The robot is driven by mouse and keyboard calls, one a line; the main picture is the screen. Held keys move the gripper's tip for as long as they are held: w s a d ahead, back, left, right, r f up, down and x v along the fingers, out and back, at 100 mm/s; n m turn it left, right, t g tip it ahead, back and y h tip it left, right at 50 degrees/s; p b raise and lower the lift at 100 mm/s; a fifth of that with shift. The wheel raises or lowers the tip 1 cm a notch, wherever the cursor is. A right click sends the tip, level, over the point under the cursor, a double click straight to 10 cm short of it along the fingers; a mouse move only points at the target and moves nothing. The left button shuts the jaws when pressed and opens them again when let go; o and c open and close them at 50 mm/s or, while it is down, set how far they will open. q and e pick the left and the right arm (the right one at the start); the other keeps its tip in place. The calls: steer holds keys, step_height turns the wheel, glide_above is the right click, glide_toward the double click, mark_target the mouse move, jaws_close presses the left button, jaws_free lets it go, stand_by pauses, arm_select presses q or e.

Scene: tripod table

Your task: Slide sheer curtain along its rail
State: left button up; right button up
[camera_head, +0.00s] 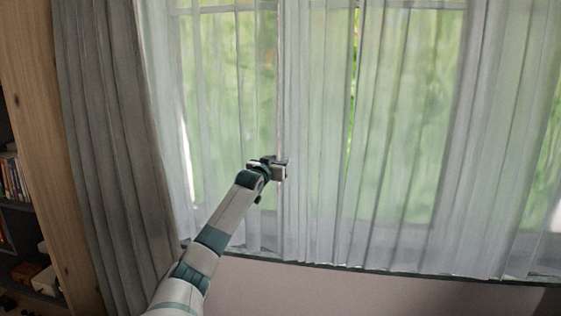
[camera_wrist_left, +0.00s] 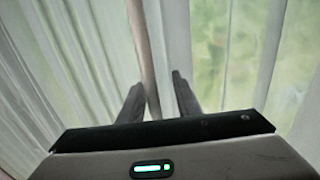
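The sheer curtain (camera_head: 320,130) hangs in pale, see-through folds across the window. A thin, pale rod (camera_head: 280,70) hangs upright in front of it, and its lower end meets my left gripper (camera_head: 280,168). In the left wrist view the rod (camera_wrist_left: 142,45) runs down between the two dark fingers of the gripper (camera_wrist_left: 157,80). The fingers stand apart, the rod is nearer the left finger, and a gap shows between it and the right finger. The curtain's rail is out of view above. My right gripper is not in view.
A thick grey curtain (camera_head: 105,140) hangs at the left, beside a wooden panel (camera_head: 45,130) and a dark shelf with books (camera_head: 14,178). A dark window sill (camera_head: 370,268) runs below the sheer curtain, with plain wall (camera_head: 300,292) under it.

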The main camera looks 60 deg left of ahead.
arm_select(q)
steer(key=shift+d, duration=0.2)
steer(key=b+v, duration=0.5)
steer(key=v, duration=1.2)
steer(key=shift+b, duration=0.4)
steer(key=shift+s, duration=0.15)
steer(key=shift+f, duration=0.15)
